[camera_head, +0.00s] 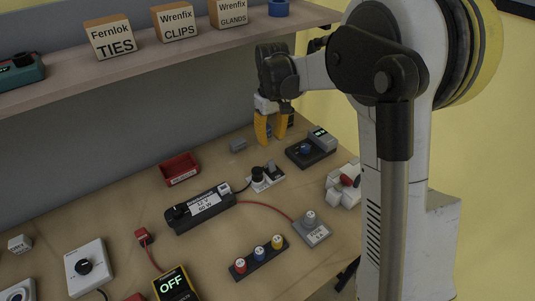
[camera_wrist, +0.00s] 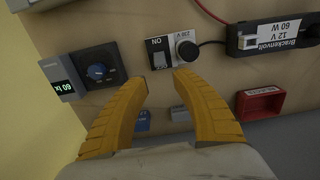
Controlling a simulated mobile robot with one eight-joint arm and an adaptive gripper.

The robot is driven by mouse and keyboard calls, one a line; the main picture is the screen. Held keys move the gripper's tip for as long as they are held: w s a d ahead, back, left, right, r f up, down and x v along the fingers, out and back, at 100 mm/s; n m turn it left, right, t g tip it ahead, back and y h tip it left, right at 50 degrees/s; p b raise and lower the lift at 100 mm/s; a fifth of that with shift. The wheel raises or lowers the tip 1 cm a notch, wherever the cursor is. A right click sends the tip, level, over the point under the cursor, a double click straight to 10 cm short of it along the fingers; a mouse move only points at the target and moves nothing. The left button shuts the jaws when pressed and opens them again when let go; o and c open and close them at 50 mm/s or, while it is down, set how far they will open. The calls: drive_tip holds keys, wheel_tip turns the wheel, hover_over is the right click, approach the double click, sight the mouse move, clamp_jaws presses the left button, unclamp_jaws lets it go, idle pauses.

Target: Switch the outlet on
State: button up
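The outlet (camera_head: 267,177) is a small white block on the workbench with a black round plug and cable on it. It also shows in the wrist view (camera_wrist: 172,58), with a label reading ON, a grey-and-white switch (camera_wrist: 159,60) and a 230 V marking by the plug (camera_wrist: 187,49). I cannot tell the switch's position for sure. My gripper (camera_head: 271,140) has yellow fingers, pointing down above the bench behind the outlet. In the wrist view the fingers (camera_wrist: 166,79) are parted and empty, their tips just short of the outlet's edge, apparently apart from it.
A black 12 V power supply (camera_head: 200,207), a red tray (camera_head: 181,169) and a dial unit with display (camera_head: 311,148) stand around the outlet. A grey block (camera_head: 238,145) lies behind. A meter (camera_head: 175,286) reads OFF. A shelf (camera_head: 170,55) with labelled boxes overhangs the back.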

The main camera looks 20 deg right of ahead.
sight(271, 161)
wheel_tip(271, 161, down, 11)
drive_tip(key=b, duration=0.3)
drive_tip(key=shift+r, duration=0.15)
clamp_jaws()
